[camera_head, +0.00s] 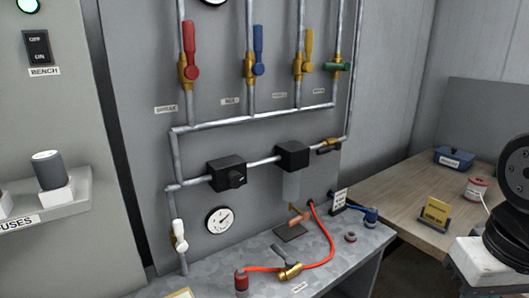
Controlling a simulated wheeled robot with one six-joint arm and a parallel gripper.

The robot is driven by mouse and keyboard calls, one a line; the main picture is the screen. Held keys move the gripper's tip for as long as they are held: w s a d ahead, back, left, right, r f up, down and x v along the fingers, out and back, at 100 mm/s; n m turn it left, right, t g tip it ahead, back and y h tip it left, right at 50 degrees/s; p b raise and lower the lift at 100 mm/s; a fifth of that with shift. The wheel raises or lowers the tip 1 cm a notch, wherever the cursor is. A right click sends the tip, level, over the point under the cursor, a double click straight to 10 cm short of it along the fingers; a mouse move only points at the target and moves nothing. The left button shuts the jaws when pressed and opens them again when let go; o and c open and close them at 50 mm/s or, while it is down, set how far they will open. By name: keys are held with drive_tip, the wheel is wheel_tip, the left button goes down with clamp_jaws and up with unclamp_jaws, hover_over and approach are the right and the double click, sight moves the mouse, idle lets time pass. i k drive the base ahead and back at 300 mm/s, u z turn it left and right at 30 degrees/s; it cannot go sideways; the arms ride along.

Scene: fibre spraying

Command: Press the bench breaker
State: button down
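The bench breaker (38,47) is a black rocker switch on the grey cabinet face at the upper left. It has white lettering, OFF near the top and what looks like ON near the bottom. A label reading BENCH (44,72) is just below it. A green lamp (29,5) above it looks lit and is cut by the top edge. Which side of the rocker is pressed in is too small to tell. Nothing covers the breaker. My gripper's fingers are not in view.
To the right, a panel carries pipes and red (189,55), blue (257,50), yellow (308,45) and green (337,67) valve handles. A metal bench (345,262) stands below it.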

sight(36, 44)
drive_tip(key=u, duration=1.45)
